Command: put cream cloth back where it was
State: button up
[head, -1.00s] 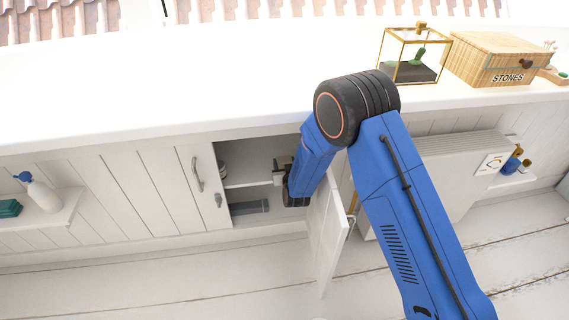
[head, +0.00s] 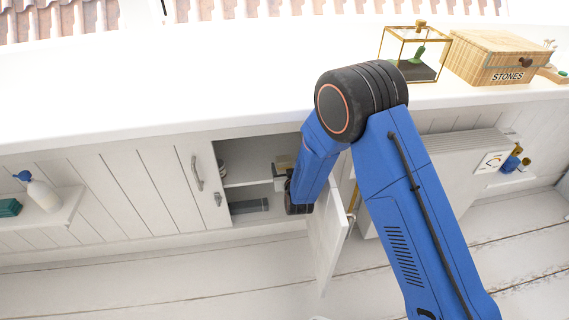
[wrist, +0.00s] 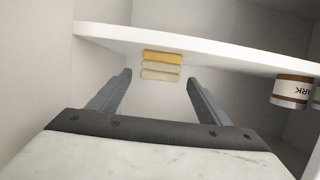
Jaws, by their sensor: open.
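In the wrist view, which looks upside down, a small folded stack stands on the white cupboard shelf (wrist: 210,52). It has a yellow layer (wrist: 163,56) against the shelf and paler layers away from it. The cream cloth (wrist: 161,75) appears to be the outermost pale layer. My gripper (wrist: 159,78) is open, with nothing between its fingers that I can see as held. The stack shows between and beyond the fingertips; I cannot tell how far off. In the head view, my gripper (head: 280,176) is inside the open cupboard, beside a tan patch (head: 284,161), probably the stack.
A jar with a brown-banded label (wrist: 292,89) stands on the same shelf, to the right in the wrist view. The open cupboard door (head: 328,235) hangs close beside my arm. A grey item (head: 250,206) lies on the cupboard floor. The countertop (head: 150,90) is above.

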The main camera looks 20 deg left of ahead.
jog(key=v, duration=0.7)
jog(key=shift+s, duration=0.15)
dwell(0.3)
